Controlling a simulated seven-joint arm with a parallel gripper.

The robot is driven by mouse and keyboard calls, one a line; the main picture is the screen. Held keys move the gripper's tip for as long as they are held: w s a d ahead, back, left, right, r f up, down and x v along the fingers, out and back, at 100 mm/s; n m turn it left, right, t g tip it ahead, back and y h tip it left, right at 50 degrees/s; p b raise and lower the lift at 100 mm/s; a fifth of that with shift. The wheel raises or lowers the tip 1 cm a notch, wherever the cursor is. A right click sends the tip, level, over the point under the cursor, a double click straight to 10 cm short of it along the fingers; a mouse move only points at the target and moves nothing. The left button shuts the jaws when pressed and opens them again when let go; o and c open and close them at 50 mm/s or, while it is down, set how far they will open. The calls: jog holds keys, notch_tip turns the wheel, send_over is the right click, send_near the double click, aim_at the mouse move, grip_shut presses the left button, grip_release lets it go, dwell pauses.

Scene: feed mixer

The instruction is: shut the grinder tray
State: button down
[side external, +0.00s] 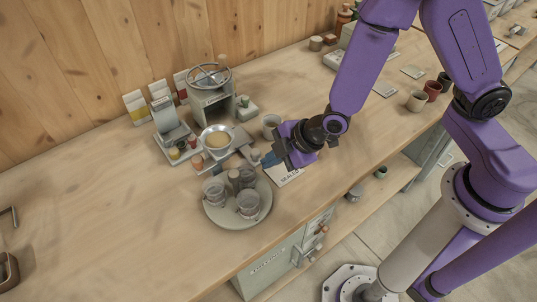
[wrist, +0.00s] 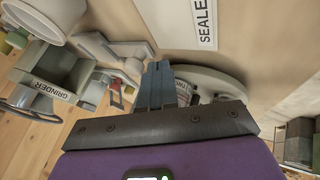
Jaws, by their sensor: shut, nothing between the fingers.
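The grinder (side external: 211,101) stands at the back of the worktop with a hand wheel on top; its label also shows at the left of the wrist view (wrist: 53,90). A grey, open-topped box-like part (wrist: 62,68) shows beside that label; I take it for the tray, but how far it is out is hard to tell. A pale bowl (side external: 217,139) with yellowish contents is in front of the grinder. My gripper (side external: 266,160) is shut and empty, in front and to the right of the grinder, apart from it. Its blue fingers (wrist: 161,86) are together in the wrist view.
A round plate (side external: 262,208) with several cups stands close below my gripper. A grey bracket-like part (wrist: 118,48) lies between grinder and fingers. A cup (side external: 270,123) is behind the gripper, and a labelled card (side external: 290,177) lies beside it.

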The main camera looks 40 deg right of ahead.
aim_at(243, 140)
jog(key=shift+w, duration=0.65)
jog(key=shift+w, duration=0.1)
jog(key=w, duration=1)
jog(key=shift+w+d, duration=0.1)
jog(key=shift+w, duration=0.4)
